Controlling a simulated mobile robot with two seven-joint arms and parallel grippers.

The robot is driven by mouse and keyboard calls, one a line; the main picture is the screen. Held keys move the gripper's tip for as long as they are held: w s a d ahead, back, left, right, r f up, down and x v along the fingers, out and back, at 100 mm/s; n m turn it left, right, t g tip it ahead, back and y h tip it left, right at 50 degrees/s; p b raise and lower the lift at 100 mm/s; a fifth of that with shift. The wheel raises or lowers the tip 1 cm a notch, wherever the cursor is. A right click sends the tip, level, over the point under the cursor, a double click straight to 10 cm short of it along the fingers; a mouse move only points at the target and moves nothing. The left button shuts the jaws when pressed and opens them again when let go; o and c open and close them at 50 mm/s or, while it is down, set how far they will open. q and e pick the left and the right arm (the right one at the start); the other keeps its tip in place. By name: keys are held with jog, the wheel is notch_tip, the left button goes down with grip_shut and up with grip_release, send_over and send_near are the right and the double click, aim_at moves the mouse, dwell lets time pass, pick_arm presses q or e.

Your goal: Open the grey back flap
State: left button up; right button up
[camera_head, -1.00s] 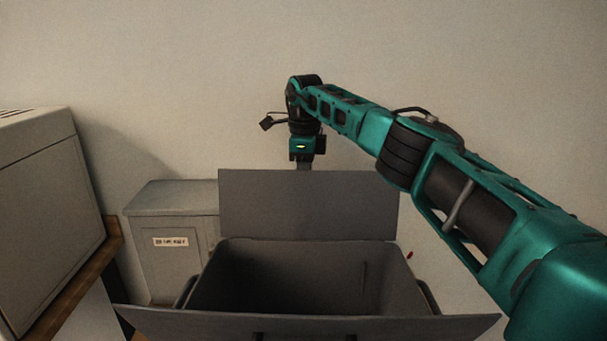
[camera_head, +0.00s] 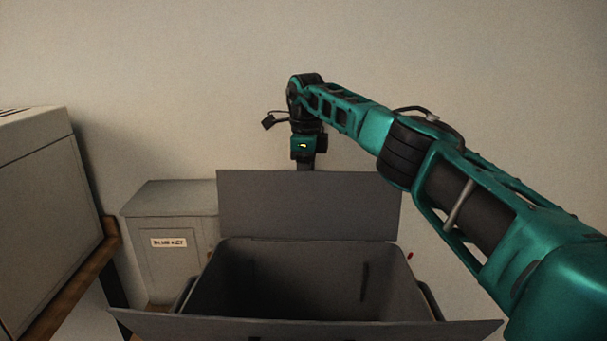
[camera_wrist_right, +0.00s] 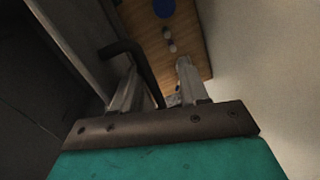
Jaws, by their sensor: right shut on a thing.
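The grey back flap (camera_head: 310,205) stands up, roughly upright, along the far edge of the open grey bin (camera_head: 225,265). My right gripper (camera_head: 305,168) reaches down from above behind the flap's top edge, so its fingertips are hidden in the head view. In the right wrist view, the two pale fingers of my right gripper (camera_wrist_right: 158,82) are shut on a dark bent handle (camera_wrist_right: 125,48) beside the flap's grey face (camera_wrist_right: 75,35). My left gripper is not in view.
The front flap (camera_head: 300,328) is folded outward towards me. A grey lidded box (camera_head: 168,215) with a label stands left of the bin. A pale cabinet (camera_head: 45,215) is at the far left. A plain wall is behind. Wooden floor (camera_wrist_right: 195,62) shows in the wrist view.

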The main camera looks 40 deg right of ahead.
notch_tip(320, 180, up, 13)
jog(key=shift+s+a, duration=0.35)
jog(key=shift+s, duration=0.1)
dwell(0.6)
